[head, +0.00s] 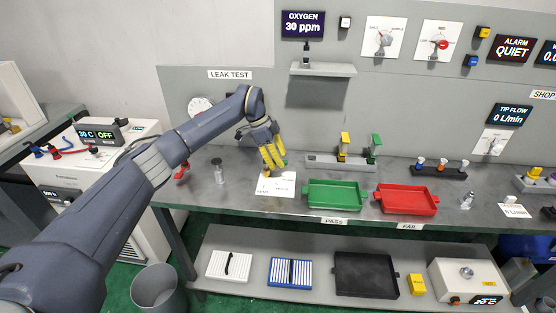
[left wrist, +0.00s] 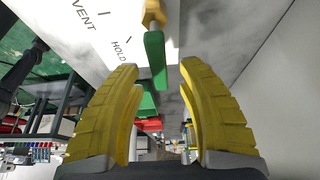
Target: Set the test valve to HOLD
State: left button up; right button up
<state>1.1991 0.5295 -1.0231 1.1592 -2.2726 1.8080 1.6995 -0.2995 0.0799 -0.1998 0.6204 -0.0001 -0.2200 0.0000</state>
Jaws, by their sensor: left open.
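The test valve shows in the left wrist view with a brass-coloured body (left wrist: 153,14) and a green lever (left wrist: 154,62). Beside it is a white label plate (left wrist: 102,35) reading VENT and HOLD. The lever lies to the right of the word HOLD in that view; I cannot tell exactly which mark it points to. My left gripper (left wrist: 160,72) is open, with one yellow finger on each side of the lever's end, and contact is not clear. In the head view my left gripper (head: 273,165) is above the white plate (head: 275,188) and hides most of the valve. My right gripper is not in view.
A green PASS tray (head: 335,208) and a red FAIL tray (head: 407,212) stand right of the plate. A rack (head: 335,161) with yellow and green parts is behind them. A small metal fitting (head: 218,172) stands left. The LEAK TEST panel (head: 180,100) rises behind.

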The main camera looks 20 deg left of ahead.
pick_arm(q)
jog(key=shift+f, duration=0.1)
jog(key=shift+c, duration=0.5)
grip_shut()
